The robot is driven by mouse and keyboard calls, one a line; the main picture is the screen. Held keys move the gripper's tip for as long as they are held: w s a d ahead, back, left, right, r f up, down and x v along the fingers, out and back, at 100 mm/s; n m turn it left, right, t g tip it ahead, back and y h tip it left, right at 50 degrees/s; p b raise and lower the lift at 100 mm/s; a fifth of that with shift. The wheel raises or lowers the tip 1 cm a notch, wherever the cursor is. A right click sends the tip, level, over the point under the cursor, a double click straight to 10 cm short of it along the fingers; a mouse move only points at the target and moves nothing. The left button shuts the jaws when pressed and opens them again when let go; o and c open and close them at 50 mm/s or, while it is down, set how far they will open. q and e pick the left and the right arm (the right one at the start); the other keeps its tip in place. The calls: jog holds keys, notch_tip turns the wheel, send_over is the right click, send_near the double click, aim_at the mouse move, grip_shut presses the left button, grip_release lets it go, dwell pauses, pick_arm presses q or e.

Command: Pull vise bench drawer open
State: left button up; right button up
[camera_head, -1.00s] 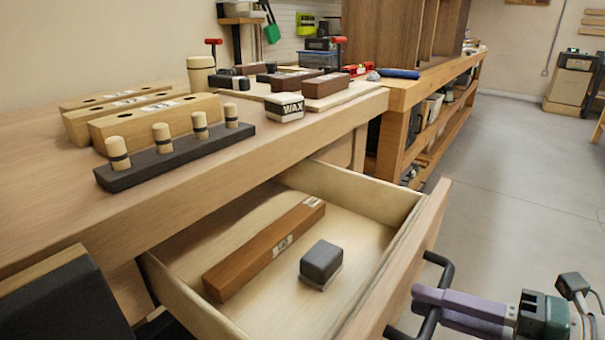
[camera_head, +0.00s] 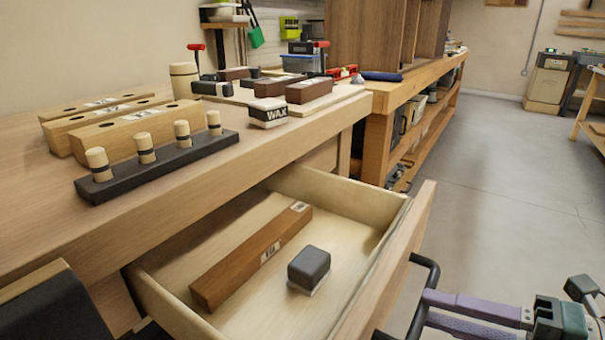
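The vise bench drawer (camera_head: 345,255) stands well open under the front of the wooden bench (camera_head: 200,196). Its pale inside and front panel show. A dark bar handle (camera_head: 428,272) sticks out from the drawer front, and its lower end runs towards the bottom edge of the view. My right gripper (camera_head: 428,308) is at the lower right. Its two purple fingers are apart, with their tips right beside the handle bar. I cannot tell whether they touch it. My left gripper is not in view.
A brown wooden bar (camera_head: 250,258) and a dark grey block (camera_head: 309,268) lie in the drawer. A peg rack (camera_head: 160,168), wooden blocks (camera_head: 120,125) and a WAX box (camera_head: 268,114) stand on the bench. The floor (camera_head: 500,190) at right is clear.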

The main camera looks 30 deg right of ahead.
jog(key=v, duration=0.7)
jog(key=shift+p, duration=0.3)
jog(key=shift+s, duration=0.1)
jog(key=w+a+r+m+g+h+p, duration=0.2)
jog(key=w+a+r+m+h+p, duration=0.15)
jog(key=r+m+p, duration=0.45)
jog(key=w+a+r+m+g+h+p, duration=0.2)
jog(key=w+r+m+h+p, duration=0.25)
jog(key=p, duration=0.55)
jog(key=s+a+r+m+g+y+p, duration=0.1)
jog(key=s+a+r+m+g+p, duration=0.15)
jog(key=r+p, duration=0.35)
jog(key=s+a+r+m+g+y+p, duration=0.1)
jog(key=s+a+r+m+g+p, duration=0.15)
jog(key=r, duration=0.55)
jog(key=s+a+r+m+g+y+p, duration=0.1)
jog(key=s+a+r+m+g+p, duration=0.15)
jog(key=a+r+p, duration=0.35)
notch_tip(320, 180, up, 37)
jog(key=d+p, duration=0.2)
jog(key=p, duration=3.3)
jog(key=shift+d+f+m+t+h, duration=0.15)
jog(key=shift+f+m+t+h, duration=0.05)
jog(key=shift+m+t+h, duration=0.15)
